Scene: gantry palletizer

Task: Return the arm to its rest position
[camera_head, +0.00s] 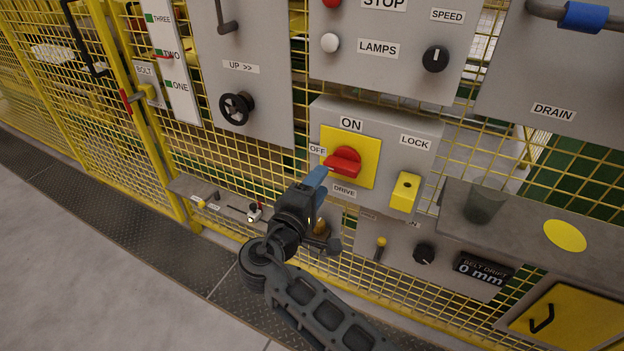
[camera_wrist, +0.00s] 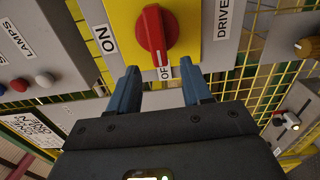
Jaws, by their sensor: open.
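My gripper (camera_head: 318,178) is raised in front of the drive switch box. In the wrist view my gripper (camera_wrist: 160,85) shows two blue fingers spread apart with nothing between them. The red rotary drive switch (camera_head: 345,161) sits on a yellow plate (camera_head: 366,148), and its handle lies close beyond the fingertips. In the wrist view the red switch (camera_wrist: 152,33) stands above and between the fingertips; I cannot tell whether they touch it. My arm reaches up from the bottom of the head view, with a bend at the elbow.
A yellow mesh fence (camera_head: 75,110) carries grey panels with knobs and labels. A yellow lock block (camera_head: 405,192) is right of the switch. A grey shelf (camera_head: 525,222) with a cup (camera_head: 484,204) juts out at right. The floor (camera_head: 90,260) at left is clear.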

